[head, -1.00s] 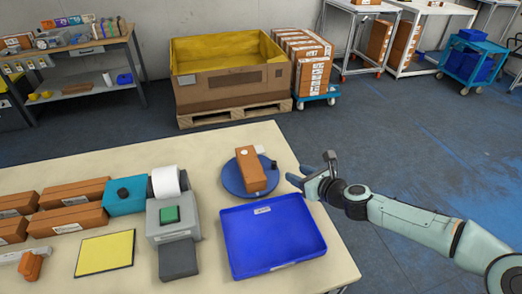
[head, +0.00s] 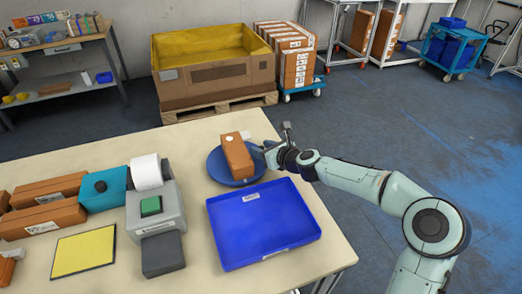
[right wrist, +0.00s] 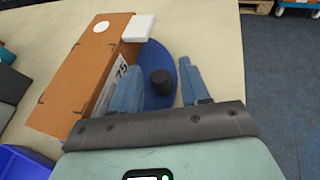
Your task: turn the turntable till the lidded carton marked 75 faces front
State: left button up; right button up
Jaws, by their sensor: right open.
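The brown carton (head: 238,158) lies on the round blue turntable (head: 219,176) at the table's far right. In the right wrist view the carton (right wrist: 84,72) has a white round spot on top, a white block at its far end and a label reading 75 on the side toward my gripper. The turntable (right wrist: 157,54) carries a black knob (right wrist: 160,82) near its rim. My right gripper (head: 266,151) is at the turntable's right edge. In the right wrist view its open blue fingers stand on either side of the knob; contact cannot be told. My left gripper is out of view.
A blue tray (head: 309,232) lies just in front of the turntable. A grey device with a green button (head: 151,206) and a white roll (head: 147,171) stand left. More brown cartons (head: 45,219) and a yellow pad (head: 84,252) lie further left.

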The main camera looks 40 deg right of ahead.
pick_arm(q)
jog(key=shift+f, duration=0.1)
pick_arm(e)
jog(key=shift+w+f, duration=0.2)
jog(key=shift+w, duration=0.35)
grip_shut()
jog(key=shift+a, duration=0.15)
